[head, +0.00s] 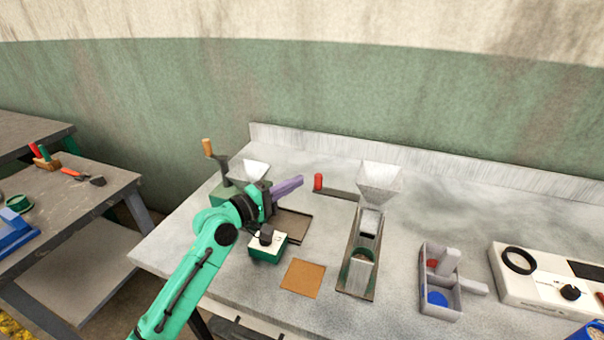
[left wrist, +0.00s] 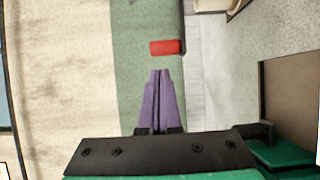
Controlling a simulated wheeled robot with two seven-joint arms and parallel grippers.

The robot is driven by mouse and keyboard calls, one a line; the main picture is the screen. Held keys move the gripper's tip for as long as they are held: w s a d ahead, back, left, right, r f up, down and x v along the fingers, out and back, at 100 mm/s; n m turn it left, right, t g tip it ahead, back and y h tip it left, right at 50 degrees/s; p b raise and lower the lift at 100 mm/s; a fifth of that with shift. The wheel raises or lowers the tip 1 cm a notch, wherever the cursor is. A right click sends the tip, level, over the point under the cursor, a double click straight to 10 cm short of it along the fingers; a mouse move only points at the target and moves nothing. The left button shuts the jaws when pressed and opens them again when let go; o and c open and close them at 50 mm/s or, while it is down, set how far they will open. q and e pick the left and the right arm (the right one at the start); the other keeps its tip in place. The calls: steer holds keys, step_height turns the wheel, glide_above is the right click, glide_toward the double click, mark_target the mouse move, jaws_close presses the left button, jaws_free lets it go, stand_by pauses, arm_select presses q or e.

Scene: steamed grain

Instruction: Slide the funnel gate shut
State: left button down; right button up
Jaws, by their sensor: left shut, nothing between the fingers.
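The funnel (head: 380,180) is a pale hopper on a narrow stand right of centre in the head view. A flat gate bar (head: 342,194) sticks out to the left from below it. A red knob (head: 318,182) stands at the bar's left end. My left gripper (head: 301,180) has purple fingers, shut and empty, pointing at the knob from its left with a small gap. In the left wrist view the red knob (left wrist: 165,47) lies just beyond the closed fingertips (left wrist: 160,72). My right gripper is in neither view.
A hand-cranked mill (head: 228,185) stands behind my left arm. A grey tray (head: 424,292) and a white appliance (head: 530,298) stand at the right.

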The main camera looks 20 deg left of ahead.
mark_target(318, 182)
arm_select(q)
steer(key=x, duration=0.2)
steer(key=shift+w+d, duration=0.25)
steer(key=shift+w, duration=0.05)
steer(key=d+p, duration=0.3)
steer(key=shift+d+r, duration=0.1)
steer(key=shift+d, duration=0.05)
steer(key=shift+s+d, duration=0.1)
steer(key=shift+d, duration=0.1)
steer(key=shift+a, duration=0.1)
